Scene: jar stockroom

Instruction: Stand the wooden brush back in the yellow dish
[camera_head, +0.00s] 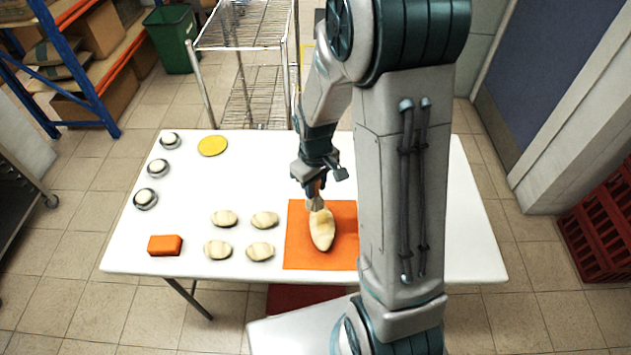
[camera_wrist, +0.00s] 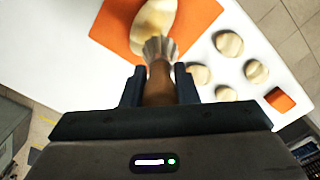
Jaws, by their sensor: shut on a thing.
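My gripper (camera_head: 316,186) is shut on the wooden brush, above the orange mat (camera_head: 295,250) on the white table. In the wrist view, the brush's brown handle (camera_wrist: 159,85) is between the two dark fingers of my gripper (camera_wrist: 160,88). Its pale flared bristles (camera_wrist: 160,47) point away from the gripper, toward a long pale loaf of dough (camera_head: 322,230). The bristles overlap the loaf's near end in the picture; I cannot tell whether they touch it. The yellow dish (camera_head: 212,145) looks like a flat yellow round at the table's back left, apart from my gripper, with nothing on it.
Several small dough pieces (camera_head: 223,218) lie left of the mat. An orange block (camera_head: 165,245) is at the front left. Three round dark-and-white items (camera_head: 158,168) line the left edge. A wire rack (camera_head: 245,40) stands behind the table. The table between dish and mat is clear.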

